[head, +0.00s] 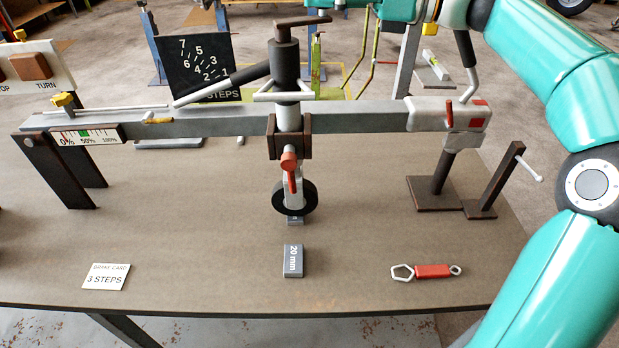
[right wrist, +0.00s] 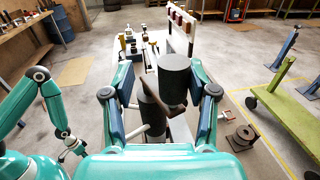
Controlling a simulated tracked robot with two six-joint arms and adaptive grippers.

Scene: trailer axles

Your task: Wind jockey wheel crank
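The jockey wheel stands upright, clamped to the grey drawbar, with its black wheel (head: 295,197) low over a small block and its dark upper tube (head: 286,60) above the bar. The brown crank arm (head: 303,21) lies across its top, pointing right. In the right wrist view a dark cylinder (right wrist: 175,75), seemingly the crank grip, stands between the two fingers of my right gripper (right wrist: 165,95). These fingers are spread, with a gap visible on the cylinder's left. In the head view the right fingertips are out of frame. My left gripper (right wrist: 70,148) seems to show small at the left.
The drawbar (head: 350,118) carries a percent gauge (head: 87,136) and a red-marked coupling (head: 447,115). A 20 mm block (head: 293,262), a brake card (head: 105,276) and a red spanner (head: 430,271) lie on the table (head: 200,240). A STOP/TURN panel (head: 35,66) stands left.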

